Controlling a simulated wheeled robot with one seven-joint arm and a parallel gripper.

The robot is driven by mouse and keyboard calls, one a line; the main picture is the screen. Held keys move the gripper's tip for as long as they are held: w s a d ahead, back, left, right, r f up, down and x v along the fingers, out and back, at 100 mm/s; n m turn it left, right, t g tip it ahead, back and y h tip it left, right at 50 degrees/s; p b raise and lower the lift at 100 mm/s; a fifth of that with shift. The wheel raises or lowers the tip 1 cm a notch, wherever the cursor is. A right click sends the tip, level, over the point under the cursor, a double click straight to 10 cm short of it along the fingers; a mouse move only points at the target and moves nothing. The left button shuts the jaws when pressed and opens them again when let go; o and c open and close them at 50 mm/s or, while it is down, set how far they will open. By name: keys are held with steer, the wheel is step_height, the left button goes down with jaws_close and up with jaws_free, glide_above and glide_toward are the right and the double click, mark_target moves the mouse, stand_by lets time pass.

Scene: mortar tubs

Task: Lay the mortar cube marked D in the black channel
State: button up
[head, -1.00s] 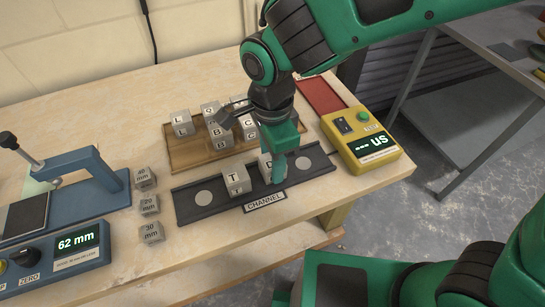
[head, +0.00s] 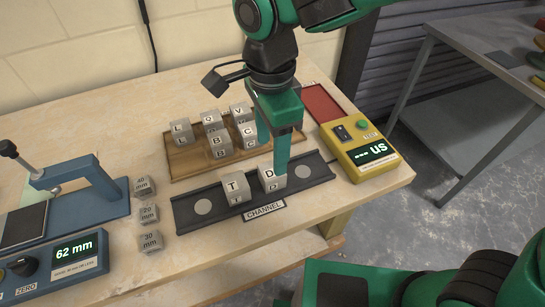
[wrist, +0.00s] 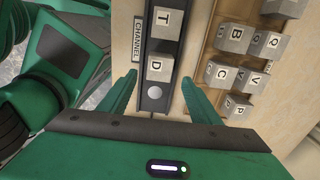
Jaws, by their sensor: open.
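The grey mortar cube marked D (head: 271,181) sits in the black channel (head: 318,168), just right of the cube marked T (head: 235,188), with a small gap between them. In the wrist view the D cube (wrist: 159,68) lies in the channel (wrist: 150,104), in line with the T cube (wrist: 166,23). My gripper (head: 272,160) is open and empty. Its fingers are at the D cube's end of the channel; in the wrist view the gripper (wrist: 159,79) has one finger on each side of the channel, apart from the cube. Exact finger height is unclear.
A wooden tray (head: 180,166) behind the channel holds several lettered cubes. A yellow tester (head: 365,148) and a red tray (head: 322,103) stand right. Gauge blocks (head: 149,213) and a blue measuring device (head: 85,198) stand left. The table's front edge is close to the channel.

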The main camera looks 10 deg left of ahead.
mark_target(272, 169)
steer(key=shift+r, duration=2.05)
steer(key=w+d+n, duration=0.1)
steer(key=w+d, duration=0.3)
steer(key=d, duration=0.9)
steer(key=w+d+n, duration=0.1)
steer(key=w+d, duration=0.2)
steer(key=d, duration=1.1)
steer(key=s+d+f+n, duration=0.1)
steer(key=s+d+f, duration=0.1)
steer(key=s+d, duration=0.5)
steer(key=s+d+f+n, duration=0.2)
steer(key=s+d, duration=0.5)
steer(key=d, duration=0.6)
steer(key=shift+f, duration=0.5)
